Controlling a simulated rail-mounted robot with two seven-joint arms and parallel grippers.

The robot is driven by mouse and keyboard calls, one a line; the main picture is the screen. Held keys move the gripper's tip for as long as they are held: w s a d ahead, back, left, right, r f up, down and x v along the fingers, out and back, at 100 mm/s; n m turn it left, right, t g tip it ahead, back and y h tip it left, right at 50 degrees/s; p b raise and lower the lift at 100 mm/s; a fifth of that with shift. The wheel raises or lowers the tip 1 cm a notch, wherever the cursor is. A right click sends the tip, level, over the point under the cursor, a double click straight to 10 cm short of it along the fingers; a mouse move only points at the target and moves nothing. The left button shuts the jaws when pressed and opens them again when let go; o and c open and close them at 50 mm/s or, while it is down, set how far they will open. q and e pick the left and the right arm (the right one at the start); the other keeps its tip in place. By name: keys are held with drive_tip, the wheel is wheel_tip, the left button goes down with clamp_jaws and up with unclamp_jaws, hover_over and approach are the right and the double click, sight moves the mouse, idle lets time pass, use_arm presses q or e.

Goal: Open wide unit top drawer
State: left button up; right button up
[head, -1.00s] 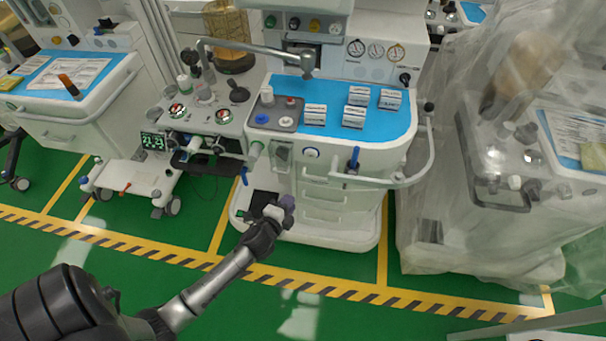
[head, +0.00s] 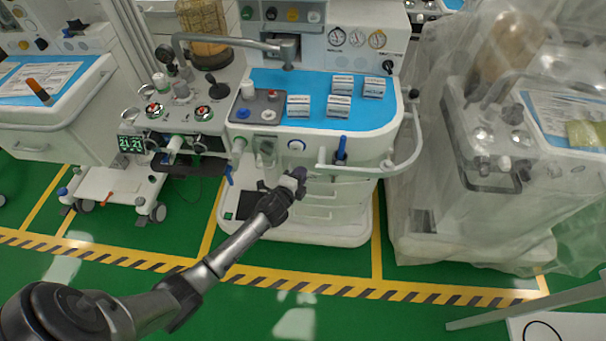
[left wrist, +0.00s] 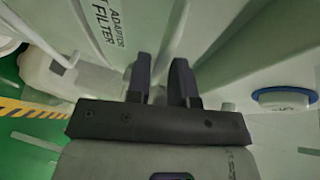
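The wide unit (head: 345,115) is the white cart with a blue top in the middle of the head view. Its drawer fronts are stacked below the worktop, and the top drawer front (head: 328,187) looks shut. My left gripper (head: 299,174) is in front of the drawers, near their upper left, and partly hides them. In the left wrist view my left gripper (left wrist: 162,76) has its two dark fingers apart, with nothing clearly between them. A pale surface there carries the words "ADAPTOR" and "FILTER". I cannot tell whether the fingers touch a handle. My right gripper is out of view.
A white rail (head: 370,170) curves around the unit's front right. Small labelled boxes (head: 340,105) stand on the blue top. A plastic-covered machine (head: 500,170) is at right and a monitor cart (head: 125,180) at left. Green floor (head: 300,318) is clear in front.

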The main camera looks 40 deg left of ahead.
use_arm(q)
drive_tip(key=shift+x, duration=0.95)
clamp_jaws()
